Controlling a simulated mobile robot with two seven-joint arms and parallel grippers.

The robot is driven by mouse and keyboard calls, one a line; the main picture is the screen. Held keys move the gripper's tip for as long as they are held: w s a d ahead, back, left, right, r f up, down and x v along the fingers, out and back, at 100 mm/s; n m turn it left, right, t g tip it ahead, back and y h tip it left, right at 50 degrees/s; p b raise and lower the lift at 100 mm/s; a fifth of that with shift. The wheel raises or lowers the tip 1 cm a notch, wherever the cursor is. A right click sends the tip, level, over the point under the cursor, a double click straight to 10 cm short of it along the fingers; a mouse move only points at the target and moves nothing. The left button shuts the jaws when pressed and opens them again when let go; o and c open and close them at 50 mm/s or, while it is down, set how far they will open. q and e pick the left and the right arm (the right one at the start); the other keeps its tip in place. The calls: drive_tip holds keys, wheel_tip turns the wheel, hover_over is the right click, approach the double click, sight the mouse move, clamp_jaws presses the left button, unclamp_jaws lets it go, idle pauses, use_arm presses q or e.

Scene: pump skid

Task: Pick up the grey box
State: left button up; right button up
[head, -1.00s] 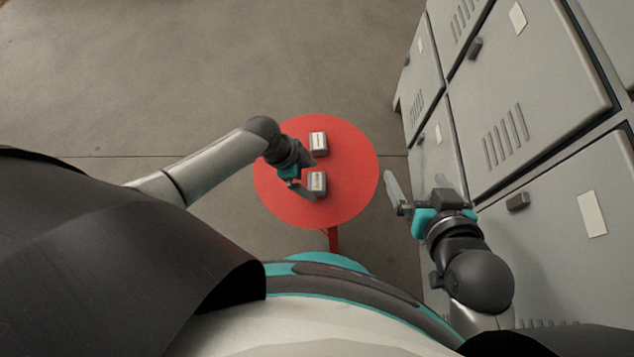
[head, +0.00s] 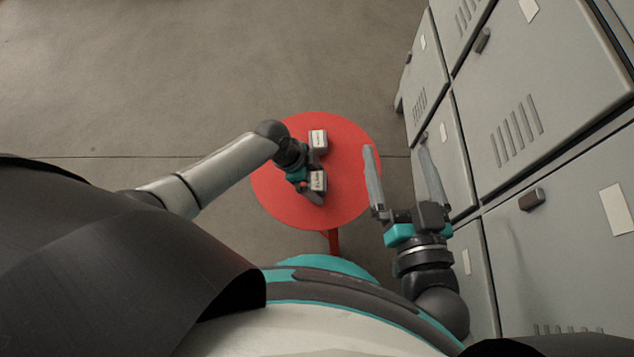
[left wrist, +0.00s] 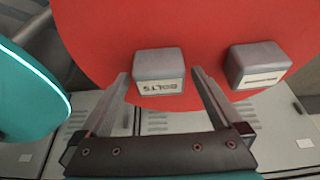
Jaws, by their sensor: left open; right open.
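Two grey boxes with white labels are on a round red table (head: 350,190). My left gripper (head: 311,178) is open at the nearer box. In the left wrist view its fingertips are on either side of that box, with no grip visible. My right gripper (head: 397,150) is open and empty, right of the boxes near the table's right edge.
Grey lockers (head: 540,90) with handles and vents stand along the right side, close to my right gripper. The floor (head: 180,70) beyond and left of the table is clear. The farther box is close beside my left gripper.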

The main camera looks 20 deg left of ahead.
use_arm(q)
drive_tip(key=shift+f, duration=0.2)
drive_tip(key=c, duration=1.5)
drive_tip(key=shift+r, duration=0.2)
